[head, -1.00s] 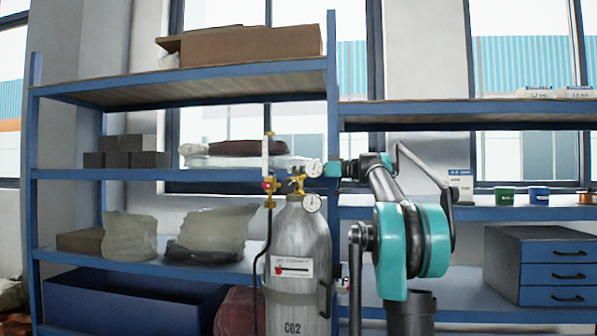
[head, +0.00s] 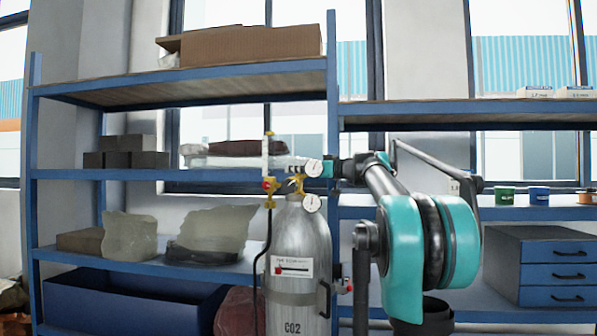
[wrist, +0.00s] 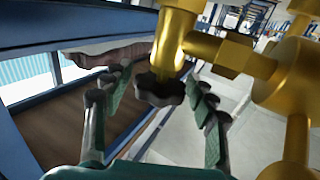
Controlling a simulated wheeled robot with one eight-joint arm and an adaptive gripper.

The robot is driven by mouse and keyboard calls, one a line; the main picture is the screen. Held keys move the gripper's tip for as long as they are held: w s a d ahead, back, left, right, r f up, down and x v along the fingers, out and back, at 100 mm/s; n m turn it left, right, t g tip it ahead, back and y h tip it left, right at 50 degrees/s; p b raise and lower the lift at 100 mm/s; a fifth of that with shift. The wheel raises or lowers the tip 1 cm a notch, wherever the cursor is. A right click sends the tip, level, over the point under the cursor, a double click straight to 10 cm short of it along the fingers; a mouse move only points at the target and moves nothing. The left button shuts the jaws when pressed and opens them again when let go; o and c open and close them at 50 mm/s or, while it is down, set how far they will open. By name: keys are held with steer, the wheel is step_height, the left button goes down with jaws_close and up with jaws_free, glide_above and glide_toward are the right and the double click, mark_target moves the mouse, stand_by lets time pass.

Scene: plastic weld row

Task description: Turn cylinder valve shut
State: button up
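The grey CO2 cylinder (head: 297,262) stands upright in front of the shelf, with a brass valve (head: 296,185) and two round gauges on top. In the wrist view the valve's dark lobed knob (wrist: 160,90) sits under the brass body (wrist: 172,42). My gripper (wrist: 160,82) is open, with one finger on each side of the knob. Gaps show between the fingers and the knob; I see no firm contact. In the head view my arm reaches in from the right at valve height, and the fingers are mostly hidden behind a gauge.
A brass regulator (wrist: 285,75) fills the right of the wrist view, close to the right finger. A gauge (head: 312,204) and a brass fitting with a red knob (head: 269,185) are close by. Blue shelving (head: 334,120) stands behind. A drawer unit (head: 555,270) is at right.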

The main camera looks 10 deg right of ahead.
steer(key=shift+o, duration=0.5)
step_height(320, 180, up, 10)
stand_by(0.4)
steer(key=shift+c, duration=0.2)
steer(key=shift+d+f, duration=0.2)
steer(key=shift+d, duration=0.05)
steer(key=s+d+f+n+g+y, duration=0.2)
steer(key=s+d+f+g, duration=0.1)
steer(key=d+f, duration=0.25)
steer(key=s+d+f+n+g+y, duration=0.2)
steer(key=d+f+n+g, duration=0.15)
steer(key=d, duration=0.25)
steer(key=shift+m+t, duration=0.25)
steer(key=shift+m, duration=0.2)
steer(key=x, duration=1.7)
steer(key=shift+f, duration=0.1)
